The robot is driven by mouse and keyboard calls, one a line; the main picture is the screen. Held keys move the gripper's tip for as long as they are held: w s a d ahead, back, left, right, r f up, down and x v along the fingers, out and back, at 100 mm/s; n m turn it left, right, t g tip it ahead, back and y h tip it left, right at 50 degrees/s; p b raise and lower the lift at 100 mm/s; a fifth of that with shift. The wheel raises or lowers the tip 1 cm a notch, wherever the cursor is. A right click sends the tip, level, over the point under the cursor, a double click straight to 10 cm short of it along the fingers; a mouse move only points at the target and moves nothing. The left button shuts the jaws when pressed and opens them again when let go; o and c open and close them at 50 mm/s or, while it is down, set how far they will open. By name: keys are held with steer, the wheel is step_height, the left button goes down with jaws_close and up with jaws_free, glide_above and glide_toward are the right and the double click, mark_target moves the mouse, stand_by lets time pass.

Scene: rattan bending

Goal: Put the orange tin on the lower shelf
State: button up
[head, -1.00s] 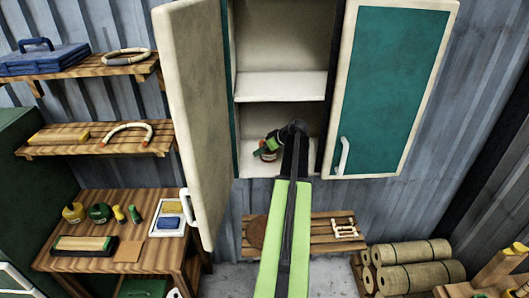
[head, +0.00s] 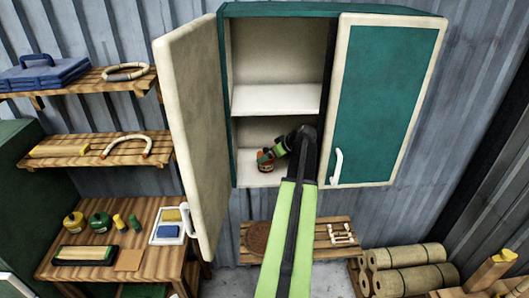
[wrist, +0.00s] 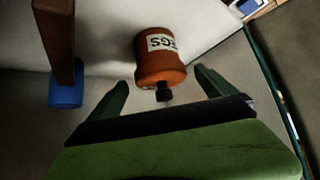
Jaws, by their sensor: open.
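The orange tin (head: 265,165) stands on the lower shelf (head: 255,181) of the open wall cabinet, near its left side. In the wrist view the tin (wrist: 160,62) has a white label with dark letters and a small black knob facing me. My gripper (head: 273,154) reaches into the lower compartment beside the tin. In the wrist view my gripper (wrist: 162,88) is open, one finger to each side of the tin's near end, with gaps showing between fingers and tin.
The cabinet's left door (head: 192,130) is open; the right door (head: 385,105) looks shut. The upper shelf (head: 277,99) is empty. A brown post with a blue end (wrist: 66,90) shows in the wrist view. A workbench (head: 160,262) stands at lower left.

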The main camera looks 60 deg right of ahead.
steer(key=p+v, duration=0.2)
steer(key=v, duration=0.3)
stand_by(0.3)
